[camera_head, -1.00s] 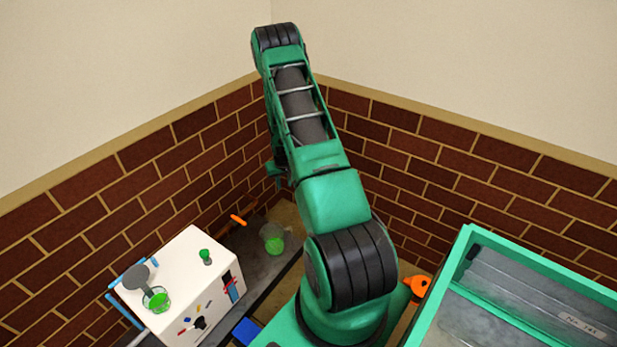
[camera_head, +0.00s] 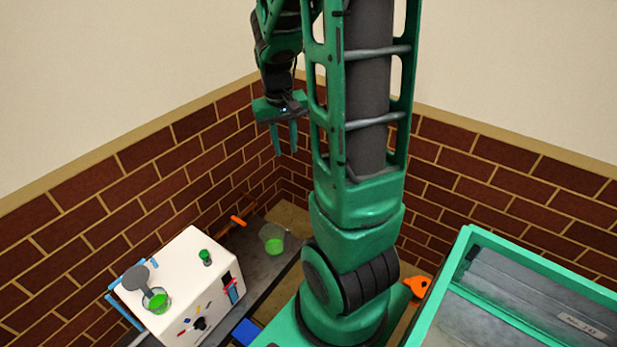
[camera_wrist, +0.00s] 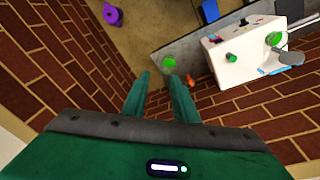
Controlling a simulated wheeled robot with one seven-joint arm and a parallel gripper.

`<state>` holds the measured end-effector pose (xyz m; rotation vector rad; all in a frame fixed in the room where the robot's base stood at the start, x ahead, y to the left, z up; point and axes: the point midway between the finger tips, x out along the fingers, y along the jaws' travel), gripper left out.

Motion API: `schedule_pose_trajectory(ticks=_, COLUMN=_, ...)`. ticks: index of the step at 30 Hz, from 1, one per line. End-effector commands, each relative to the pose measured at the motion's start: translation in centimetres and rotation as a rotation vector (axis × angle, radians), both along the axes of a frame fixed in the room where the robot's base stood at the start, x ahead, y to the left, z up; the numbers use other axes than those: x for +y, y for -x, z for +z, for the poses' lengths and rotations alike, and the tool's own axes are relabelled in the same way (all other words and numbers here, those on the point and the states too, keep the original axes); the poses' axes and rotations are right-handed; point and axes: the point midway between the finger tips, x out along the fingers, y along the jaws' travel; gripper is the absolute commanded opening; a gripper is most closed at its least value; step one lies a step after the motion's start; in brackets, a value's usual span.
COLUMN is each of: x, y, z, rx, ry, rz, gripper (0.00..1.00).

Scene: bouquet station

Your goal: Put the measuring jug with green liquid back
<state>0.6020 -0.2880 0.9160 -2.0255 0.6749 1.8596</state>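A clear vessel with green liquid in its bottom, which looks like the measuring jug (camera_head: 273,240), stands on the dark counter (camera_head: 268,277) to the right of a white box. Its green liquid also shows in the wrist view (camera_wrist: 169,63), just beyond my fingertips. A second glass with green liquid (camera_head: 158,299) stands on the white box beside a grey round plate. My gripper (camera_head: 285,151) hangs fingers down, high above and apart from the jug. In the wrist view my gripper (camera_wrist: 157,77) has its fingers apart with nothing between them.
The white box (camera_head: 186,268) carries a small green object (camera_head: 206,257) and has blue rails at its left. An orange tool (camera_head: 238,220) lies near the brick wall behind. A green-framed case (camera_head: 452,270) stands at the right. A purple object (camera_wrist: 113,15) lies on the floor.

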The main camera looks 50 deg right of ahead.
Motion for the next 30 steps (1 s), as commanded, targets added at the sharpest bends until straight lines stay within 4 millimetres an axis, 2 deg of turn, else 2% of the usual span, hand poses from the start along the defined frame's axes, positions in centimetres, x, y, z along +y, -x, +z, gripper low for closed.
schedule_pose_trajectory(ticks=1, x=1.1, y=1.5, z=1.3, rx=-0.002, ry=-0.007, rz=0.001, gripper=0.26)
schedule_pose_trajectory(ticks=6, x=4.7, y=6.9, z=3.8, rx=0.014, ry=-0.045, rz=-0.003, gripper=0.26)
schedule_pose_trajectory(ticks=12, x=8.5, y=13.2, z=5.5, rx=0.032, ry=-0.095, rz=-0.002, gripper=0.26)
schedule_pose_trajectory(ticks=15, x=9.9, y=15.6, z=5.7, rx=0.041, ry=-0.116, rz=0.001, gripper=0.26)
schedule_pose_trajectory(ticks=21, x=11.4, y=18.2, z=5.8, rx=0.052, ry=-0.141, rz=0.004, gripper=0.26)
schedule_pose_trajectory(ticks=30, x=11.5, y=18.4, z=5.8, rx=0.053, ry=-0.144, rz=0.005, gripper=0.26)
